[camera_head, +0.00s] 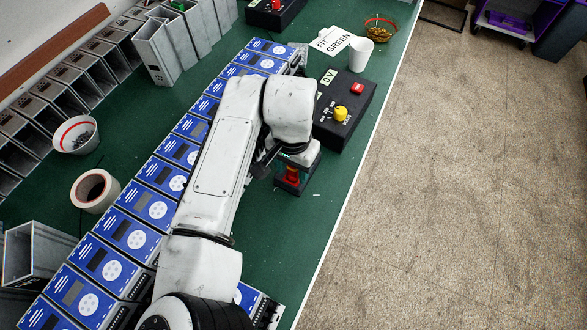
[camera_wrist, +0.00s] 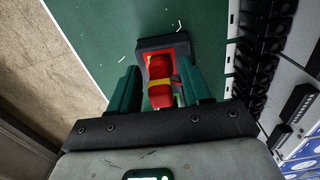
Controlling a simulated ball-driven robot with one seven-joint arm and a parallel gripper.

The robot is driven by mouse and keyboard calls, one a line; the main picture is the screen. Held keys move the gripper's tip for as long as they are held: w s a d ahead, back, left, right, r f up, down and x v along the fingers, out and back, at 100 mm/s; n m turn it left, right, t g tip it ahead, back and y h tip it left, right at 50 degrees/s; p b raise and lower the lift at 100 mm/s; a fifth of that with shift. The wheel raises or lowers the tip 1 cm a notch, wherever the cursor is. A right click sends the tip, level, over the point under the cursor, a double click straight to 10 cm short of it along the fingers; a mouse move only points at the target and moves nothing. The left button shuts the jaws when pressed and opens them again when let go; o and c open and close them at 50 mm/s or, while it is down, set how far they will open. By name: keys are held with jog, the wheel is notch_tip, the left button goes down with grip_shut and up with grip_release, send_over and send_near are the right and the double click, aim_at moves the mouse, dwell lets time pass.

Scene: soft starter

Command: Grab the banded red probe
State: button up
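The banded red probe (camera_wrist: 160,68) shows in the wrist view, red with a yellow band around it. It sits in or on a dark block-like holder (camera_wrist: 150,45); I cannot see how it is seated. My gripper (camera_wrist: 158,72) is open, with one green finger on each side of the probe and small gaps visible beside it. In the head view, the red probe (camera_head: 292,175) shows just below my gripper (camera_head: 291,163), with its upper part hidden by the wrist. The holder there (camera_head: 298,186) stands on the green bench.
A row of blue-faced units (camera_head: 153,173) runs beside my arm. A black control box (camera_head: 347,107) with a yellow knob and red switch stands just beyond. A white cup (camera_head: 360,53) is farther back. The green bench (camera_head: 300,230) is bare toward its right edge.

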grip_shut()
jog(key=shift+r, duration=0.15)
